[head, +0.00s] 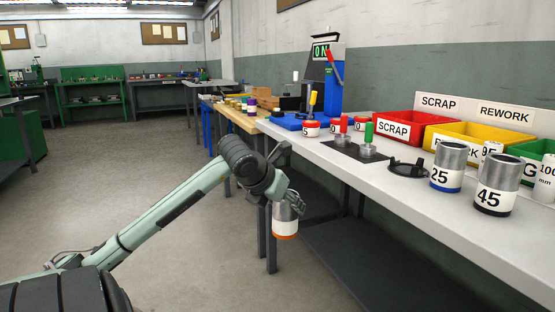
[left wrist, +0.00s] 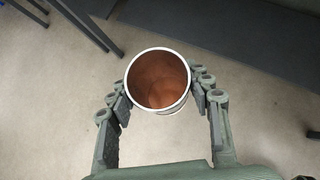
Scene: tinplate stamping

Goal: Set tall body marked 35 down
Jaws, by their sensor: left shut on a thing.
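My left gripper (head: 290,197) is shut on a tall metal can (head: 285,224) with a white label and an orange band at its foot. No number can be read on it from here. It hangs roughly upright in the air, in front of the white bench's edge and over the floor. In the left wrist view the can's open mouth (left wrist: 157,80) shows a copper-coloured, empty inside, between the two fingers of the gripper (left wrist: 160,98). My right gripper is not in view.
The white bench (head: 430,196) bears a can marked 25 (head: 447,178), a can marked 45 (head: 494,198), a black ring-like fixture (head: 408,169), and stamps on a dark mat (head: 350,152). Red (head: 397,140) and yellow (head: 470,138) bins stand behind. The bench's front strip is clear.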

